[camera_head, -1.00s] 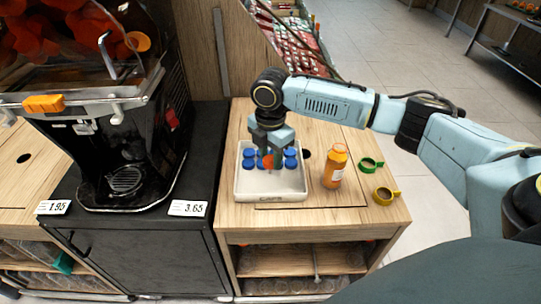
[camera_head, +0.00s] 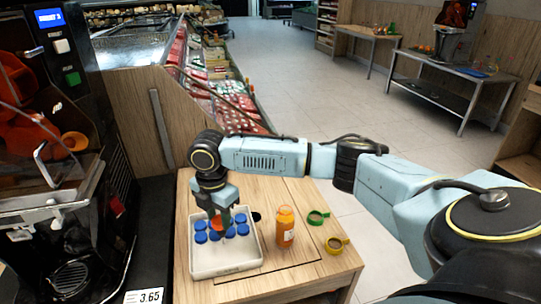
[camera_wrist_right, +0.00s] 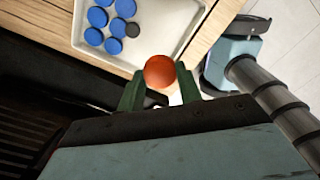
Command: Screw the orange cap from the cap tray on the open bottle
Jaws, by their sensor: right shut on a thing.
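My right gripper (camera_head: 221,222) is over the white cap tray (camera_head: 228,262), pointing down. In the wrist view the right gripper (camera_wrist_right: 160,90) is shut on the round orange cap (camera_wrist_right: 160,71), held between its green fingertips. In the head view the cap is mostly hidden by the fingers. Several blue caps (camera_head: 201,237) lie in the tray, and they also show in the wrist view (camera_wrist_right: 94,36), along with a dark one. My left gripper is not in view.
The black juicer (camera_head: 75,200) stands at the left.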

